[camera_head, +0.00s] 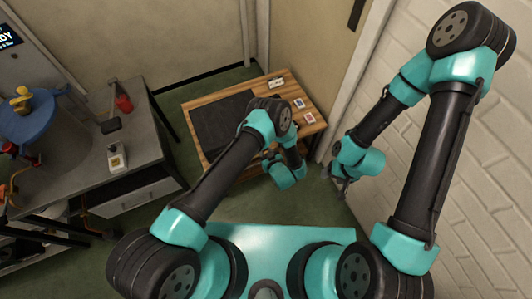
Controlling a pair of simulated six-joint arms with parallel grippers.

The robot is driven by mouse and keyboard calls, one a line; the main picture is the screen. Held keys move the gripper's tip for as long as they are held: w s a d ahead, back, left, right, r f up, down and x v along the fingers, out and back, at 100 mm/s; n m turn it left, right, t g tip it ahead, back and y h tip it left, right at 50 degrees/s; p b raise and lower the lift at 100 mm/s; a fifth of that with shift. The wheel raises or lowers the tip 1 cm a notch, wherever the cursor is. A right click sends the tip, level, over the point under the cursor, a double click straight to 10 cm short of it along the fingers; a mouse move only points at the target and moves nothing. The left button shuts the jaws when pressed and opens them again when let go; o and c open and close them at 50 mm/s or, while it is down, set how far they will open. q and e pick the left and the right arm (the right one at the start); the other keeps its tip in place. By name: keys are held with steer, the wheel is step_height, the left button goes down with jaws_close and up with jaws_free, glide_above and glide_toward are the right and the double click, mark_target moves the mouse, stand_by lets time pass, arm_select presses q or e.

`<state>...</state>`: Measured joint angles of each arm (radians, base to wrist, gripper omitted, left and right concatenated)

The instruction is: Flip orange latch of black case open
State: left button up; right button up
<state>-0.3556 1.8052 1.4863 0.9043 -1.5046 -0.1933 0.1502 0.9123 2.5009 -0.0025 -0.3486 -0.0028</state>
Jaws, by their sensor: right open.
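I cannot make out an orange latch or a clearly recognisable black case. A small black object (110,125) lies on the grey counter at the left; it is too small to identify. My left gripper (268,157) is over the front edge of the wooden table, far from that object. Its fingers are small and partly hidden by my arm, so their opening is unclear. My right gripper (343,187) hangs pointing down to the right of the table near the white wall. It is open and I see nothing in it.
A flat dark mat (215,125) covers the left part of the wooden table (310,128). Small cards (300,103) lie at its right.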

arm_select(q)
steer(key=o, duration=0.5)
steer(key=shift+c, duration=0.2)
steer(key=shift+s, duration=0.1)
steer(key=v, duration=0.7)
steer(key=shift+r, duration=0.1)
